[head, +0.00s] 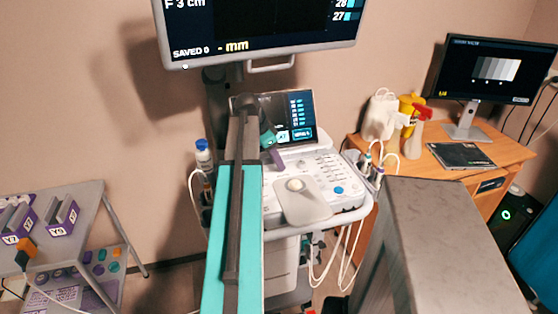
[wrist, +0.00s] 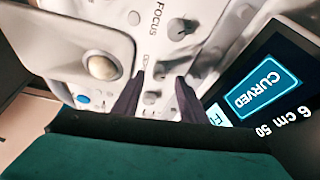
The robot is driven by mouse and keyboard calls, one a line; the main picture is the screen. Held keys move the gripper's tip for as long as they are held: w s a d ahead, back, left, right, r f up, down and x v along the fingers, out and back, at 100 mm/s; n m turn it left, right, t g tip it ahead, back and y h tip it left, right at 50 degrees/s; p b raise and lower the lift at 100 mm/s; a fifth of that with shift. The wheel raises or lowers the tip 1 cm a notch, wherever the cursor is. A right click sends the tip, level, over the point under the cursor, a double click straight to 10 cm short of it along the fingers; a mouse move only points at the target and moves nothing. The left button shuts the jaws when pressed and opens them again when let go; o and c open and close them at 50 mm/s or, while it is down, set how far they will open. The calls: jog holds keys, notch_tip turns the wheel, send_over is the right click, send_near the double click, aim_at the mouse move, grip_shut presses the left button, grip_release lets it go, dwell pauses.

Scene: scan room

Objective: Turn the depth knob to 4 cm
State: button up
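The control panel (head: 320,170) of the ultrasound cart lies under my gripper (head: 275,158). In the wrist view my gripper (wrist: 160,76) has its two dark fingers apart and pointing at the panel. A small light knob (wrist: 152,98) shows between the fingers, with no clear contact. I cannot tell if it is the depth knob; the small label beside it is unreadable. Another knob (wrist: 182,28) sits by the word FOCUS. The touch screen (wrist: 262,85) reads "CURVED" and "6 cm 50". The upper monitor (head: 260,25) shows "F 3 cm".
A trackball (wrist: 102,66) and a blue button (wrist: 83,99) are on the panel. Probes and cables (head: 370,165) hang at the cart's right side. A wooden desk (head: 490,155) with a monitor stands at right, a grey rack (head: 85,200) at left.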

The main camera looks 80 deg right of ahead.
jog(key=shift+x, duration=1.05)
